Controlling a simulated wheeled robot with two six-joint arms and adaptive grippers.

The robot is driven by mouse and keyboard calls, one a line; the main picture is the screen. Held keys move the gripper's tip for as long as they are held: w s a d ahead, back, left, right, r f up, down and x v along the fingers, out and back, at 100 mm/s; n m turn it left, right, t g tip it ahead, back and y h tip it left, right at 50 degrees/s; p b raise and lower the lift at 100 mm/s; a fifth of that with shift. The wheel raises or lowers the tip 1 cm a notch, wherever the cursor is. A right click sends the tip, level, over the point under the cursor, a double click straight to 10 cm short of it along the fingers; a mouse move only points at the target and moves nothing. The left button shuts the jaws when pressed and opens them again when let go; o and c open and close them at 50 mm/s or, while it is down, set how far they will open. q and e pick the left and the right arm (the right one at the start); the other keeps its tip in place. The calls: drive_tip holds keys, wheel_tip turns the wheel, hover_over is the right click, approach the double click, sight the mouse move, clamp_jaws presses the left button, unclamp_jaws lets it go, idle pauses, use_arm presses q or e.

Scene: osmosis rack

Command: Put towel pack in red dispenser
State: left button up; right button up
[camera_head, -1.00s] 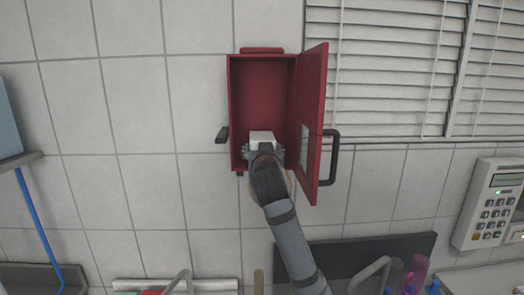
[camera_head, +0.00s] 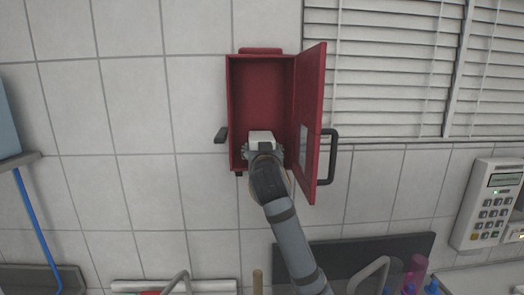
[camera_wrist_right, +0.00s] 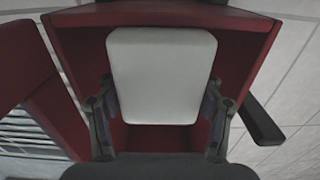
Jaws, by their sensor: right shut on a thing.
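The red dispenser (camera_head: 262,88) hangs on the tiled wall in the head view, its door (camera_head: 309,110) swung open to the right. A white towel pack (camera_head: 262,137) is low in the dispenser's opening. In the right wrist view the pack (camera_wrist_right: 161,75) fills the middle, with the dispenser's red walls (camera_wrist_right: 245,45) around it. My right gripper (camera_head: 263,149) is shut on the pack, with one finger on each side. The arm hides the pack's lower part in the head view. My left gripper is not in view.
Window blinds (camera_head: 390,70) and a keypad device (camera_head: 490,205) are to the right. Bottles (camera_head: 415,273) stand at the bottom right.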

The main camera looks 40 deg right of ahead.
drive_tip(key=shift+w+f, duration=0.1)
drive_tip(key=shift+f, duration=0.1)
drive_tip(key=o, duration=1.4)
drive_tip(key=shift+w+d+f, duration=0.15)
drive_tip(key=shift+w+d, duration=0.1)
drive_tip(key=shift+w, duration=0.05)
drive_tip(key=shift+c, duration=0.2)
drive_tip(key=shift+o, duration=0.6)
drive_tip(key=shift+s+a, duration=0.15)
drive_tip(key=shift+s, duration=0.05)
drive_tip(key=shift+w, duration=0.1)
